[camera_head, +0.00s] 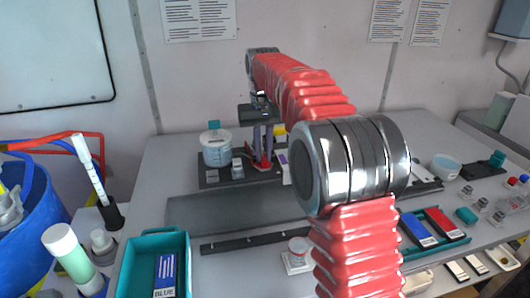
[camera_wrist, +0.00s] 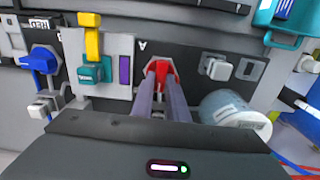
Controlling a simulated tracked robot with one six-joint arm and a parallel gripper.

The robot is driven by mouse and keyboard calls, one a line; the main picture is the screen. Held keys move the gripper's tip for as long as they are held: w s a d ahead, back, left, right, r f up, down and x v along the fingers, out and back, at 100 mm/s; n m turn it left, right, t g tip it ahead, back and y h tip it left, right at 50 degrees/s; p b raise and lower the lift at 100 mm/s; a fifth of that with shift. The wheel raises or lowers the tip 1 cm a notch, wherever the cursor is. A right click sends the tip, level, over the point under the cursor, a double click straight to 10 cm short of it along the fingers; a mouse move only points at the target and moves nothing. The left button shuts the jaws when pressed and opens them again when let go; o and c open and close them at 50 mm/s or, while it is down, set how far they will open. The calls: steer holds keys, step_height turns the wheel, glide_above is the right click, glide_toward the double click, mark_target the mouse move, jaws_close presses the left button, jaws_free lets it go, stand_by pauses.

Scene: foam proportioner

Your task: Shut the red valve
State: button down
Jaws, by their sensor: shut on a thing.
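The red valve (camera_wrist: 160,67) shows at the middle of the wrist view, with its red handle at the tips of my two grey-purple fingers. My gripper (camera_wrist: 163,80) is shut on this handle, and the fingers hide part of it. In the head view my gripper (camera_head: 263,152) points down at the back of the table, and a little of the red valve (camera_head: 261,164) shows at its fingertips. The valve's exact angle is hard to tell because the fingers cover it.
In the wrist view, a yellow lever (camera_wrist: 91,42) and a blue valve (camera_wrist: 40,60) stand to the left. A white-capped fitting (camera_wrist: 217,69) and a clear tub (camera_wrist: 232,112) stand close to the right. A teal bin (camera_head: 155,249) sits at the table's front left.

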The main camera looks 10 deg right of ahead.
mark_target(263, 156)
steer(key=shift+a, duration=0.1)
stand_by(0.4)
steer(key=c, duration=1.7)
jaws_free()
steer(key=shift+c, duration=0.2)
step_height(263, 156, up, 14)
steer(key=shift+f, duration=0.15)
steer(key=shift+w, duration=0.1)
